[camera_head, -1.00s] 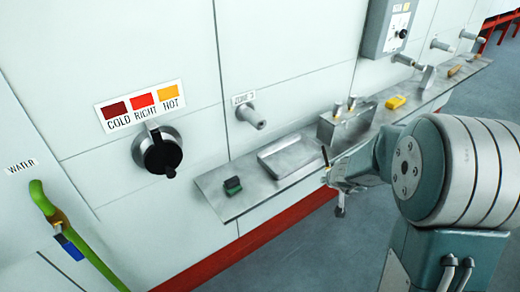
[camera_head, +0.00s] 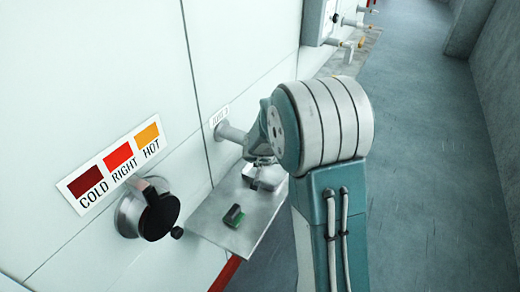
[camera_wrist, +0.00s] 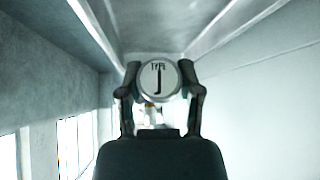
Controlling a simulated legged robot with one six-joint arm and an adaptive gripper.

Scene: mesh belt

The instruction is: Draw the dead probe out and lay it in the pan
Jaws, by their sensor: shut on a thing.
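In the wrist view my gripper (camera_wrist: 160,98) is shut on a round, pale-faced probe head (camera_wrist: 160,80) marked TYPE J, with a finger on each side. In the head view my gripper (camera_head: 260,160) is mostly hidden by my arm, close above the shallow metal pan (camera_head: 269,178) on the shelf. A grey fitting (camera_head: 232,132) sticks out of the wall under a small zone label. Its outer end meets my arm in the picture, and I cannot tell whether they touch or whether the held probe is in it.
The shelf (camera_head: 211,215) runs along the panel wall, with a small black and green block (camera_head: 233,216) near its close end. A large black knob (camera_head: 158,212) sits left, below the COLD RIGHT HOT sign (camera_head: 118,163). The floor (camera_head: 425,180) at right is clear.

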